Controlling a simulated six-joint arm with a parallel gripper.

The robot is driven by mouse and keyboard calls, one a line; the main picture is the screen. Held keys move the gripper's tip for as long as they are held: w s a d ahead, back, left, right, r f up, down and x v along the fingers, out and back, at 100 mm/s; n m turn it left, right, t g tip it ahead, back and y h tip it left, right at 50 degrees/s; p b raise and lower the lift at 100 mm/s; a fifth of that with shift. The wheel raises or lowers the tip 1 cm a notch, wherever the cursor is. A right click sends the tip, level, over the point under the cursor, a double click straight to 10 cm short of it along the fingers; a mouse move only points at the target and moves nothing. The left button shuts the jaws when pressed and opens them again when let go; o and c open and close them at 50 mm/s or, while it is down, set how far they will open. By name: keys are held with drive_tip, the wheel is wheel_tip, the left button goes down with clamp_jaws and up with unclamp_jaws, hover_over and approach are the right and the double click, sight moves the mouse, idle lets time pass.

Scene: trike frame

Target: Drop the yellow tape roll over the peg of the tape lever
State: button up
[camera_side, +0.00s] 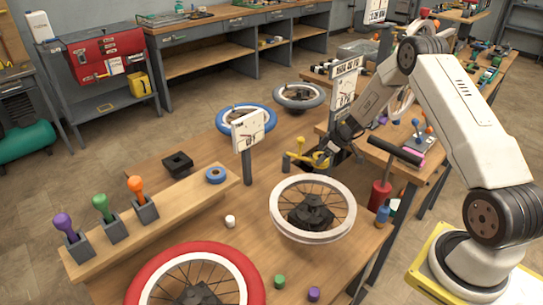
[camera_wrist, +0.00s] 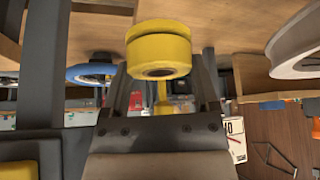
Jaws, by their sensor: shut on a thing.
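My gripper (camera_side: 328,153) is at the far right of the near bench and is shut on the yellow tape roll (camera_side: 320,159). In the wrist view the roll (camera_wrist: 158,48) is large between the two dark fingers, with its round hole showing. A narrow yellow stem (camera_wrist: 162,95) shows past the roll in the wrist view. The overlap hides whether roll and peg touch.
A white-rimmed wheel (camera_side: 342,208) lies close in front of my gripper. A sign on a post (camera_side: 248,130) and a blue-tyred wheel (camera_side: 247,120) stand to the left. A raised plank (camera_side: 185,203) carries purple, green and orange levers and a blue ring.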

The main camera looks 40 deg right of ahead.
drive_tip(key=shift+f, duration=0.1)
drive_tip(key=o, duration=1.1)
drive_tip(key=shift+v, duration=3.9)
drive_tip(key=s+a+r+m+g, duration=0.1)
drive_tip(key=s+a+r, duration=0.15)
drive_tip(key=a, duration=0.45)
drive_tip(key=s+a+r+m+g, duration=0.15)
drive_tip(key=a+r, duration=0.25)
drive_tip(key=a, duration=0.4)
drive_tip(key=s+a+r, duration=0.1)
drive_tip(key=s+a, duration=0.3)
drive_tip(key=s+a+r+m+h, duration=0.1)
drive_tip(key=s+a, duration=0.2)
drive_tip(key=s, duration=0.2)
drive_tip(key=s+a+r+m+h, duration=0.1)
drive_tip(key=s+a, duration=0.3)
drive_tip(key=shift+s+a+r+g, duration=0.25)
drive_tip(key=shift+a+r, duration=0.05)
drive_tip(key=shift+r, duration=0.1)
